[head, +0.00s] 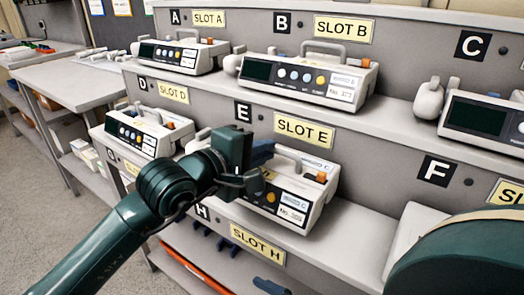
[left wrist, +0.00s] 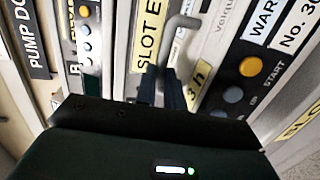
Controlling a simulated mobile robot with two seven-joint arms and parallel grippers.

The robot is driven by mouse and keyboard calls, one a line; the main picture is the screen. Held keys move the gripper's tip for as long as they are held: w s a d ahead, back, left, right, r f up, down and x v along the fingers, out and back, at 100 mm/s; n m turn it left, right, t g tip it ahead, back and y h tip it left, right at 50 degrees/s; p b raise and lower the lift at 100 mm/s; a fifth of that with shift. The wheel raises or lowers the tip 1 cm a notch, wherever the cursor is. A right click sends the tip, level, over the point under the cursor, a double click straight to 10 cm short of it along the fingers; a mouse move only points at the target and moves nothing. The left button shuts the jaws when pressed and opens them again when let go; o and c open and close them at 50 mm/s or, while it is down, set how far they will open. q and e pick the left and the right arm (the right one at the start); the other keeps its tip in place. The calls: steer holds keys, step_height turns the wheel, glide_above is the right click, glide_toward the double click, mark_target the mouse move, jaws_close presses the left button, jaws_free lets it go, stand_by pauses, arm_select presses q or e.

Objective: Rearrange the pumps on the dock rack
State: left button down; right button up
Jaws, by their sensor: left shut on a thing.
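My left gripper (head: 264,156) is at the slot E pump (head: 294,207) on the middle shelf, shut on its grey carry handle. In the left wrist view the dark fingers (left wrist: 164,88) meet the handle (left wrist: 181,22). This pump has a ward C label and seems to sit on the shelf; my gripper and arm hide its left part. Other pumps stand in slot A (head: 180,56), slot B (head: 304,74), slot C (head: 486,120) and slot D (head: 140,131). My right gripper is out of view.
The slot F shelf space right of the pump is partly bare (head: 360,235), with a pale object (head: 408,232) at its right. A dark green rounded part of mine covers the lower right. The slot H label (head: 257,243) is below. A grey side table (head: 85,80) stands left.

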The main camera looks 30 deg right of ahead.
arm_select(q)
steer(key=shift+r, duration=0.1)
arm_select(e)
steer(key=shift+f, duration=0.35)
arm_select(q)
steer(key=shift+b, duration=0.65)
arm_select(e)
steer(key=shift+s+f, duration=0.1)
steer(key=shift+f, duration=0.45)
